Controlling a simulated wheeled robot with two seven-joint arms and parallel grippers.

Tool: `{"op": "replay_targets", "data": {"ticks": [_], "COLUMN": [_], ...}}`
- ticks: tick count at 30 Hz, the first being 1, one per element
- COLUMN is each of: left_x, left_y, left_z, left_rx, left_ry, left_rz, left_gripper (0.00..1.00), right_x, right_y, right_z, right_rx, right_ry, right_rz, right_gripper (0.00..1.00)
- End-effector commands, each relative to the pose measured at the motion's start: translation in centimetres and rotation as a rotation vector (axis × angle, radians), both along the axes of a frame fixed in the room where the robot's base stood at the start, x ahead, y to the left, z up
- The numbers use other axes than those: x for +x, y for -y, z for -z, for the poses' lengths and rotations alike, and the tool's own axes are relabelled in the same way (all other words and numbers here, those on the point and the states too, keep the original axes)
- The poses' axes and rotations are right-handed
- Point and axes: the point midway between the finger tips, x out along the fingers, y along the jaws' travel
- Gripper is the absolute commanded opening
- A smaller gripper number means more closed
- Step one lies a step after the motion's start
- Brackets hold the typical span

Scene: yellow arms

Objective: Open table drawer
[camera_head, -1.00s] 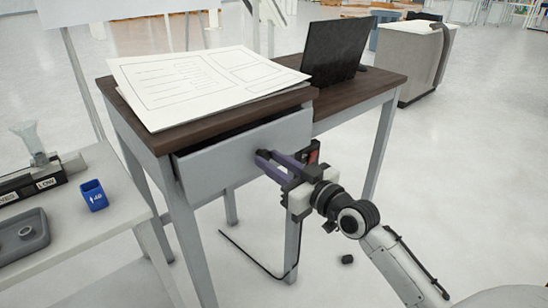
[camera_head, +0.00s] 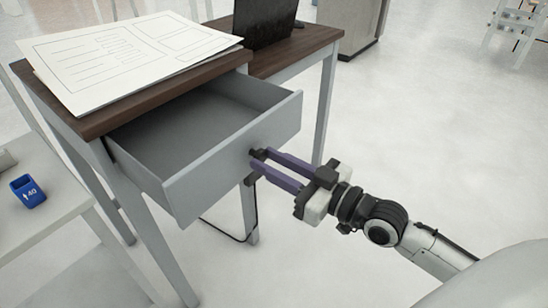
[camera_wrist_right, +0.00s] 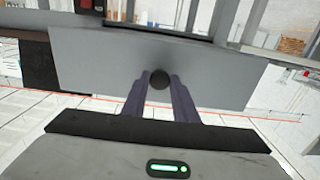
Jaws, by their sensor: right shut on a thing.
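The grey table drawer (camera_head: 235,155) is pulled well out of the dark wood-topped table (camera_head: 135,92), and its inside looks empty in the head view. My right gripper (camera_head: 256,162) is at the drawer front with its purple fingers shut on the small dark knob. In the right wrist view, the round black knob (camera_wrist_right: 159,79) sits between the fingertips against the grey drawer front (camera_wrist_right: 215,70). My left gripper is not in view.
Large paper sheets (camera_head: 125,50) lie on the table top, and a black laptop-like screen (camera_head: 264,20) stands behind them. A white side table (camera_head: 50,215) with a blue cup (camera_head: 28,191) stands at the left.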

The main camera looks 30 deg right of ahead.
Motion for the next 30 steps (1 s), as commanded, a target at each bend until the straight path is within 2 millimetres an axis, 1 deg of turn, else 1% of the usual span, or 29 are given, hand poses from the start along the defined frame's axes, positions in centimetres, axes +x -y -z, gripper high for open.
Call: {"op": "replay_targets", "data": {"ticks": [6,7,9,10,20,23,30], "left_x": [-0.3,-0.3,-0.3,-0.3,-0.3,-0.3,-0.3], "left_y": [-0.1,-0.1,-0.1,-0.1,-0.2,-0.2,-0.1], "left_z": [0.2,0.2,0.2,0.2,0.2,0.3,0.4], "left_rx": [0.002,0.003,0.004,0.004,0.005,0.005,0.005], "left_ry": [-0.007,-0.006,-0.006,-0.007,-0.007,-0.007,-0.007], "left_rz": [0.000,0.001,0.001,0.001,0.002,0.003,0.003], "left_gripper": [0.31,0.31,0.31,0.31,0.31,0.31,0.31], "right_x": [-0.1,-0.1,-0.1,-0.1,-0.3,-1.0,-4.4], "right_y": [0.0,0.0,0.0,0.0,0.2,0.5,1.8], "right_z": [-0.1,-0.1,-0.1,-0.1,0.0,0.2,0.2], "right_rx": [0.000,0.000,0.000,0.001,0.000,-0.001,-0.002], "right_ry": [0.003,0.003,0.003,0.002,0.000,-0.003,-0.006], "right_rz": [0.001,0.001,0.001,0.001,0.002,0.003,0.002], "right_gripper": [0.00,0.31,0.43,0.44,0.44,0.44,0.44]}}
